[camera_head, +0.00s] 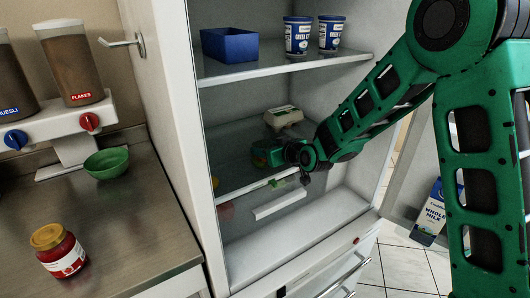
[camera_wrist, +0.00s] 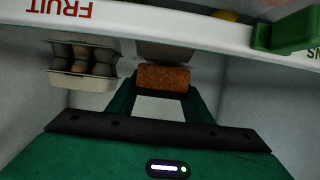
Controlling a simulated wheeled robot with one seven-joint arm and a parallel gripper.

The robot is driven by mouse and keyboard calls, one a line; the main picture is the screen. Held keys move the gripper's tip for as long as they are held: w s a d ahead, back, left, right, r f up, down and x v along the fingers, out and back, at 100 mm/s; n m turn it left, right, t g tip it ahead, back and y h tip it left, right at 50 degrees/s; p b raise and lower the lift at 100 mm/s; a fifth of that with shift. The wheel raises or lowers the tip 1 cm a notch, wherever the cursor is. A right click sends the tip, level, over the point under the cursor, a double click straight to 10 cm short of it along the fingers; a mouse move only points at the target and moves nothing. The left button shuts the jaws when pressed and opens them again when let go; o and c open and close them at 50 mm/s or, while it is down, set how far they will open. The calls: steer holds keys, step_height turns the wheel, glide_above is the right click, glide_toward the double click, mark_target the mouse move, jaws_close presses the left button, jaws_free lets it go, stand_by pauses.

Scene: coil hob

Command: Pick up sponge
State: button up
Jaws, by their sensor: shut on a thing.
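The sponge (camera_wrist: 163,79), a rough orange-brown block, sits between my gripper's two green fingers in the wrist view. My gripper (camera_wrist: 162,92) is shut on it. In the head view my gripper (camera_head: 266,153) reaches into the open fridge, just above the lower shelf. The sponge cannot be made out there. I cannot tell whether it touches the shelf.
An egg carton (camera_head: 283,116) stands close behind my gripper; it also shows in the wrist view (camera_wrist: 82,64). A blue bin (camera_head: 229,45) and two tubs (camera_head: 298,36) stand on the shelf above. A milk carton (camera_head: 430,212) is at the right.

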mark_target(263, 147)
steer(key=r, duration=0.4)
steer(key=shift+s+a, duration=0.4)
steer(key=s+a+r, duration=0.6)
steer(key=s+a, duration=0.1)
steer(key=shift+s+r, duration=0.15)
steer(key=shift+s, duration=0.25)
steer(key=shift+o, duration=0.8)
